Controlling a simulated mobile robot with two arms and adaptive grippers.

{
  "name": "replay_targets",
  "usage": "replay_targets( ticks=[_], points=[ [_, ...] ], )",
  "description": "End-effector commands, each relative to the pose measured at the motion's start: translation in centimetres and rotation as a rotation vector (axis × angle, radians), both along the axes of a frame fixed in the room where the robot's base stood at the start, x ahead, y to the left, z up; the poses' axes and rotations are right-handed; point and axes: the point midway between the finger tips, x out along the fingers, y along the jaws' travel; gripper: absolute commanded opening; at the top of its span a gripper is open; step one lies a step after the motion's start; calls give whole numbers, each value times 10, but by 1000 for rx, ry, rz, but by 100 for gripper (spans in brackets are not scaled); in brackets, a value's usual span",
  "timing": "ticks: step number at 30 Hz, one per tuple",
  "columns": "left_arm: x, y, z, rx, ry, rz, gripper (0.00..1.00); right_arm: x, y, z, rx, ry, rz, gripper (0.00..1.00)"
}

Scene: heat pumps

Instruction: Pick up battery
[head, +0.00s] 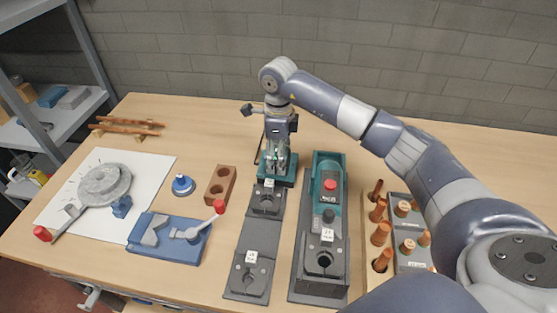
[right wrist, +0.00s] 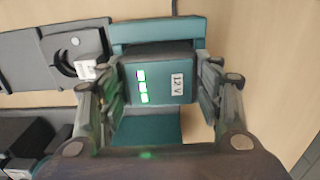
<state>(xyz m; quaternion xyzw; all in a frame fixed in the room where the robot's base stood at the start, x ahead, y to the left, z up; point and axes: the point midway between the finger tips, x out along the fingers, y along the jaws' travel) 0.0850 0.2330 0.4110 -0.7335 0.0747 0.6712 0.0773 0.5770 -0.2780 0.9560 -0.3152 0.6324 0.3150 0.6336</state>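The battery (right wrist: 158,82) is a dark block with a 12 V label and a column of green lights. It sits at the teal charging dock (right wrist: 150,128) in the right wrist view. My right gripper (right wrist: 160,88) has one finger on each side of it, very close to its sides. I cannot tell whether the fingers press on it. In the head view my right gripper (head: 277,158) points down over the dock at the far end of a dark grey plate (head: 262,232), largely hiding the battery. My left gripper is not in view.
A teal and grey device (head: 327,165) with a red button stands right of the dock. A rack (head: 410,228) of copper pieces is beyond it. A brown block with holes (head: 220,184) and a blue fixture (head: 168,240) lie left.

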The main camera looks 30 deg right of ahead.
Motion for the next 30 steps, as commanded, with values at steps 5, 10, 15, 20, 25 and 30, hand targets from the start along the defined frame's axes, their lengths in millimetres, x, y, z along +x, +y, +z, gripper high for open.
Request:
replay_targets(
  ticks=[5,10,15,20,25,30],
  points=[
    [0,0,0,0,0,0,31,0,0,0,0,0,0,19],
    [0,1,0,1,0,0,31,0,0,1,0,0,0,19],
    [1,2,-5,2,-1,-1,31,1,0,9,0,-2,0,19],
    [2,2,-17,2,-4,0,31,2,0,31,0,-7,-1,19],
    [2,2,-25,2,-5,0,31,-25,17,35,-1,0,6,19],
    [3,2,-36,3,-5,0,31,-56,40,39,0,-3,6,19]
  ],
)
